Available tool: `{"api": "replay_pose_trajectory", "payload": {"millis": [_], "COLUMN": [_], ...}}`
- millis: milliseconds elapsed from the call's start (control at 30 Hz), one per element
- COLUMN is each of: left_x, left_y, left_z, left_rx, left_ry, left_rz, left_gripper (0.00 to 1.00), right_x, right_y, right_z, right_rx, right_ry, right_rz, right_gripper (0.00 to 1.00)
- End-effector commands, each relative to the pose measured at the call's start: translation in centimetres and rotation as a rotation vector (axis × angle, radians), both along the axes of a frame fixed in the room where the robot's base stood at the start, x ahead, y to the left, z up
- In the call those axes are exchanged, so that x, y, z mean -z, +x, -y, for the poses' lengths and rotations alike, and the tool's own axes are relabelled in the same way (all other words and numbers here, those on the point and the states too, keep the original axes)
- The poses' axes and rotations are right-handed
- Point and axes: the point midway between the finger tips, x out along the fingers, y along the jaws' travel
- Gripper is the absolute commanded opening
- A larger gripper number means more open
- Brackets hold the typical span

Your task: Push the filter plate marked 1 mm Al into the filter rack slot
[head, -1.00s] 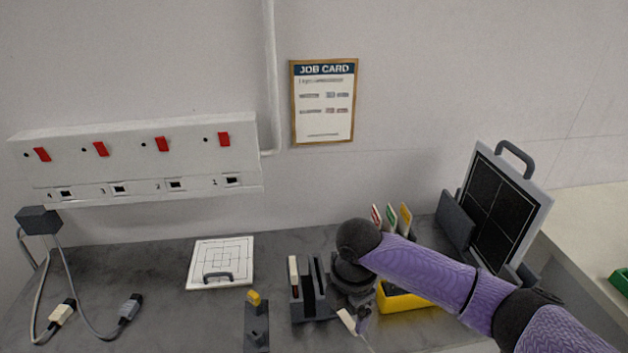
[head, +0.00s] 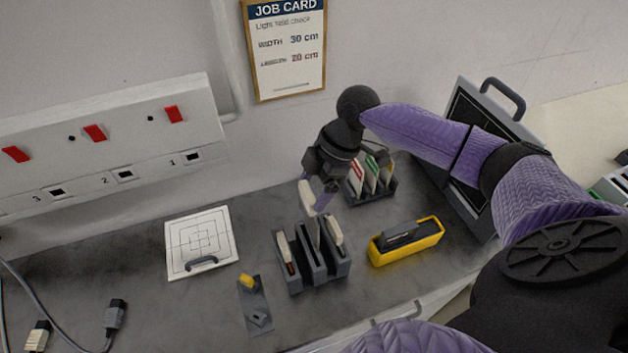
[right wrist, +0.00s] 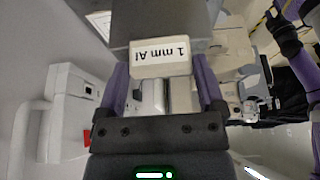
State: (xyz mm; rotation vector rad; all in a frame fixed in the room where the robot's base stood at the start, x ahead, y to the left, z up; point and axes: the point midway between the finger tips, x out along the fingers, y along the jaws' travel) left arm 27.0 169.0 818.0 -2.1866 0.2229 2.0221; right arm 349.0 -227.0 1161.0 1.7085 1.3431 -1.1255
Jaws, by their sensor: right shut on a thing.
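My right gripper (head: 315,197) is shut on the filter plate marked 1 mm Al (head: 307,196), above the back of the dark filter rack (head: 315,266). In the right wrist view the plate's pale label edge (right wrist: 160,57) sits upside down between the purple fingers, with its grey body beyond. The rack has upright dividers. A pale-edged plate (head: 284,246) stands at its left, and another pale edge (head: 335,230) shows at its right. I cannot tell whether the held plate touches the rack. My left gripper seems to show small in the right wrist view (right wrist: 287,12); its jaws are unclear.
A yellow holder (head: 420,247) stands right of the rack. A small rack with coloured tags (head: 372,187) is behind. A dark stand with a yellow knob (head: 255,307) and a white grid board (head: 176,246) are left. A framed dark panel (head: 470,200) leans at right.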

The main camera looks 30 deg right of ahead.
Motion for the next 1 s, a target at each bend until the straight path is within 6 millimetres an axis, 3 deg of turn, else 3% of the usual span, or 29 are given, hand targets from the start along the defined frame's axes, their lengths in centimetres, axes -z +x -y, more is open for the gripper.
{"api": "replay_pose_trajectory", "payload": {"millis": [67, 500, 1000], "left_x": [-0.9, 3.1, 3.1], "left_y": [0.1, 0.3, 0.3], "left_z": [0.0, -0.1, -0.1], "left_rx": [0.001, 0.002, 0.002], "left_ry": [0.0, 0.001, 0.002], "left_rz": [0.003, 0.004, 0.006], "left_gripper": [0.59, 0.59, 0.59], "right_x": [-0.5, 5.5, 5.6], "right_y": [0.0, 0.0, 0.0], "right_z": [0.1, 0.1, 0.1], "right_rx": [0.0, -0.001, -0.002], "right_ry": [-0.002, -0.002, -0.003], "right_rz": [-0.006, -0.007, -0.005], "right_gripper": [0.11, 0.11, 0.11]}}
